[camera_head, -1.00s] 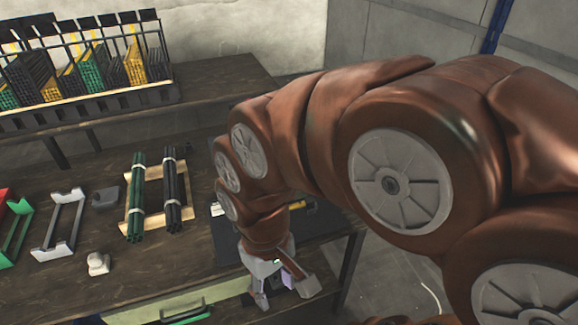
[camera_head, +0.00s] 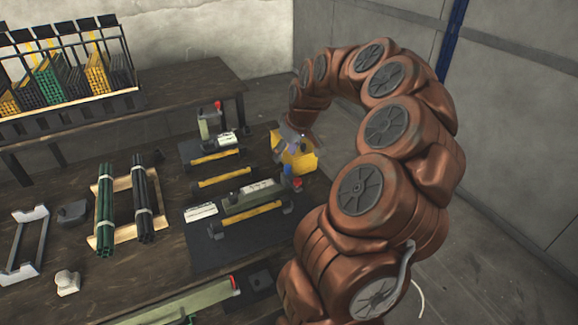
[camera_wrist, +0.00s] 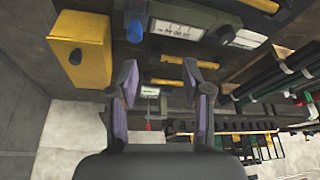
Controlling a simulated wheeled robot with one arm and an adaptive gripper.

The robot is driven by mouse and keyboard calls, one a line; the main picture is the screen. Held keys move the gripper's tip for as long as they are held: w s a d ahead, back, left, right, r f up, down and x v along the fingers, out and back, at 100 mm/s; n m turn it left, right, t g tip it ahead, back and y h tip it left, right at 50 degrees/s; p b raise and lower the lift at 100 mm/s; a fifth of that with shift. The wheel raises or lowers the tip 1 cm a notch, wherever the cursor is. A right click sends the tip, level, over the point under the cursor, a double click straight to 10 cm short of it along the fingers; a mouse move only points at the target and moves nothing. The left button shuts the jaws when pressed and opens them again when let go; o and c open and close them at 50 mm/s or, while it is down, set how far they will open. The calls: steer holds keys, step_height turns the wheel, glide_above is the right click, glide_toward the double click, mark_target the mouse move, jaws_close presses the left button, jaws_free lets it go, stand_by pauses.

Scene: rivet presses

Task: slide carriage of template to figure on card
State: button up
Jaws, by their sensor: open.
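Grey-green bar devices lie on the dark bench, which may be the templates; I cannot tell which one is meant. The middle bar (camera_head: 248,197) carries a white scale strip, a blue knob (camera_head: 288,170) and a red part at its right end, with a white card (camera_head: 201,211) at its left. The blue knob (camera_wrist: 135,31) and the scale (camera_wrist: 178,29) also show in the wrist view. A rear device (camera_head: 210,124) has a red knob and a white card (camera_head: 229,140). My gripper (camera_wrist: 161,105) is open and empty, close to the yellow box. No figure is readable.
A yellow box (camera_head: 298,158) with a black knob stands at the bench's right edge. Yellow rollers (camera_head: 245,228) lie by the devices. Bundles of green (camera_head: 105,210) and black rods (camera_head: 145,205) rest on a wooden rack to the left. A front bar (camera_head: 180,303) has a red end.

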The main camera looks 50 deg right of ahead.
mark_target(287, 166)
steer(key=shift+w+d+f+p, duration=0.35)
steer(key=shift+d+f, duration=0.25)
steer(key=shift+f, duration=0.8)
steer(key=shift+w+d+f+p, duration=0.35)
steer(key=shift+d+f, duration=0.25)
steer(key=shift+f, duration=0.75)
steer(key=shift+w+d+f+p, duration=0.25)
steer(key=shift+w+d+f, duration=0.3)
steer(key=shift+f, duration=0.85)
steer(key=shift+s, duration=0.1)
steer(key=shift+c, duration=0.2)
jaws_close()
